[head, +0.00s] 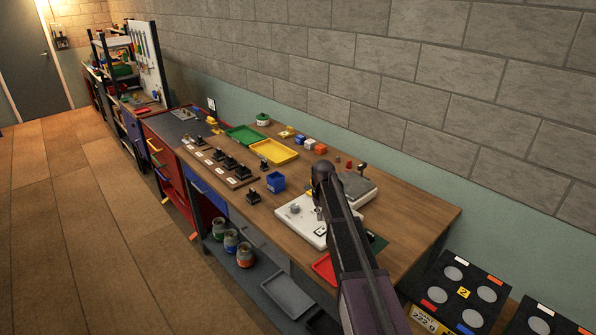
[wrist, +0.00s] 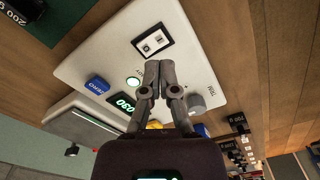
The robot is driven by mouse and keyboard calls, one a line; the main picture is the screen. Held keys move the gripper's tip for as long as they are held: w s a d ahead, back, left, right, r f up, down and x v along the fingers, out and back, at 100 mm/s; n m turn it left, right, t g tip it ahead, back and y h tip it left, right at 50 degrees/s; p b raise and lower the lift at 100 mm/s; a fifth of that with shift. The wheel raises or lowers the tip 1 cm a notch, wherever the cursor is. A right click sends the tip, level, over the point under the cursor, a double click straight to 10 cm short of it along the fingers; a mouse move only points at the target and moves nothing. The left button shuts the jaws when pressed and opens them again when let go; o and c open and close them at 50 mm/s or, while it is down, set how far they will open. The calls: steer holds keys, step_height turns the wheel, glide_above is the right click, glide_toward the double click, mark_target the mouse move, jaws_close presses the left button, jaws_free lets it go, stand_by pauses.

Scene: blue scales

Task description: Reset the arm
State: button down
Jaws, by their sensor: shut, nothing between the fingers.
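My gripper (wrist: 152,78) is shut and empty in the wrist view, its two grey fingers together in front of a white scale (wrist: 205,85). How far apart they are is hard to tell. In the head view my arm reaches up from the bottom edge over the workbench, its dark end above the white scale (head: 293,222); it hides part of the scale.
A second scale (head: 357,187) stands behind the white one. The wooden workbench (head: 408,215) also holds a blue bin (head: 275,182), a yellow tray (head: 274,151), a green tray (head: 242,134) and several dark weights. A red tray (head: 324,268) lies near my arm. The bench's right end is clear.

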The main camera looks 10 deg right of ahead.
steer(key=s+m, duration=0.1)
steer(key=s, duration=2.7)
steer(key=shift+a, duration=0.15)
